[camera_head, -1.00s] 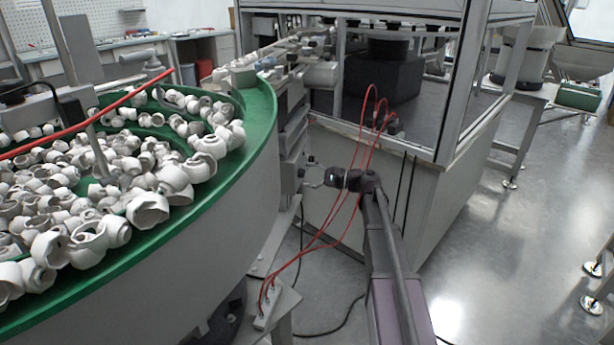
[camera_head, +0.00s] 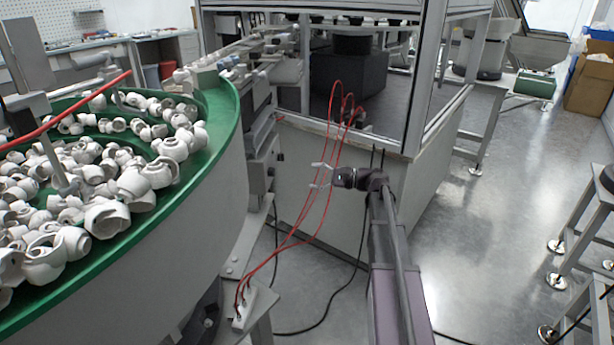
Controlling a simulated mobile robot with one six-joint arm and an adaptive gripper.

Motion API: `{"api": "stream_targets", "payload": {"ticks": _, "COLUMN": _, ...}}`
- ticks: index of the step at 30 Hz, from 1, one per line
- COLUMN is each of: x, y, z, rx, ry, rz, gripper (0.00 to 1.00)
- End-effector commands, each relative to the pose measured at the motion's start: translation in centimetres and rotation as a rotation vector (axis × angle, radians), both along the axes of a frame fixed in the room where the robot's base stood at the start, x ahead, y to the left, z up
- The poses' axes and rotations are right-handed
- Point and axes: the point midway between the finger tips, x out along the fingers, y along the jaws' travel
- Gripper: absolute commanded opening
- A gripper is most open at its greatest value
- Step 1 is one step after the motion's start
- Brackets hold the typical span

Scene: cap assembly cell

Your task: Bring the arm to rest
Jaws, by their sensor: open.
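My gripper (camera_head: 321,175) shows near the middle of the head view, at the end of my dark arm. Its two pale fingers point left and are spread apart. No object shows between them. Red hoses pass by the fingertips; I cannot tell whether they touch. The arm reaches forward from the bottom of the picture and bends left at the wrist.
A round green-rimmed feeder (camera_head: 228,150) full of white caps (camera_head: 132,186) stands at the left. A framed machine enclosure (camera_head: 425,95) stands ahead. Red hoses (camera_head: 312,215) run down to a small block (camera_head: 243,308). Open floor (camera_head: 490,235) lies at the right.

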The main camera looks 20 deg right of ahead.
Motion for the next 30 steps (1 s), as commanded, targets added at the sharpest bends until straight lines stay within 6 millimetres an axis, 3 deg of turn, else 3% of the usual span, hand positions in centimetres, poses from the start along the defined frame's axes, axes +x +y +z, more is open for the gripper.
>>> {"api": "stream_targets", "payload": {"ticks": 20, "x": -0.3, "y": 0.3, "z": -0.3, "rx": -0.016, "ry": 0.000, "rz": 0.005, "gripper": 0.76}}
{"api": "stream_targets", "payload": {"ticks": 26, "x": -1.7, "y": 2.9, "z": -2.2, "rx": -0.132, "ry": -0.004, "rz": 0.040, "gripper": 0.76}}
{"api": "stream_targets", "payload": {"ticks": 30, "x": -3.5, "y": 5.8, "z": -4.7, "rx": -0.283, "ry": -0.013, "rz": 0.092, "gripper": 0.76}}
